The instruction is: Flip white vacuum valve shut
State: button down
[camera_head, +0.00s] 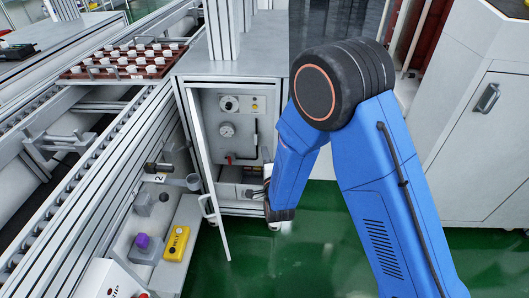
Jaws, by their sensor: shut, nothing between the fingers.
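An open cabinet (214,91) stands in the middle of the view, with a grey panel inside. I cannot tell for certain which fitting is the white vacuum valve. My gripper (254,193) is small and partly hidden by my blue arm, low at the cabinet's right side, below the panel's fittings. It is shut and empty. Contact with anything there cannot be made out.
The cabinet door (216,210) hangs open toward the front. A conveyor (90,160) with a brown tray (125,73) of white pieces runs on the left. A yellow box (177,243) and a purple button (143,241) sit below. Green floor (310,250) is clear.

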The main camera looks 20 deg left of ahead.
aim_at(256, 138)
jog(key=x, duration=0.8)
jog(key=shift+s+a+r+n, duration=0.15)
jog(key=shift+a+n, duration=0.2)
jog(key=shift+n, duration=0.35)
jog(key=s+a+n+g+h, duration=0.1)
jog(key=a+n+h, duration=0.2)
jog(key=a+n, duration=0.3)
jog(key=f+n, duration=0.1)
jog(key=n, duration=0.4)
jog(key=shift+s+n+h, duration=0.15)
jog(key=shift+n+h, duration=0.15)
jog(key=shift+h, duration=0.1)
jog(key=shift+s+d, duration=0.1)
dwell(0.3)
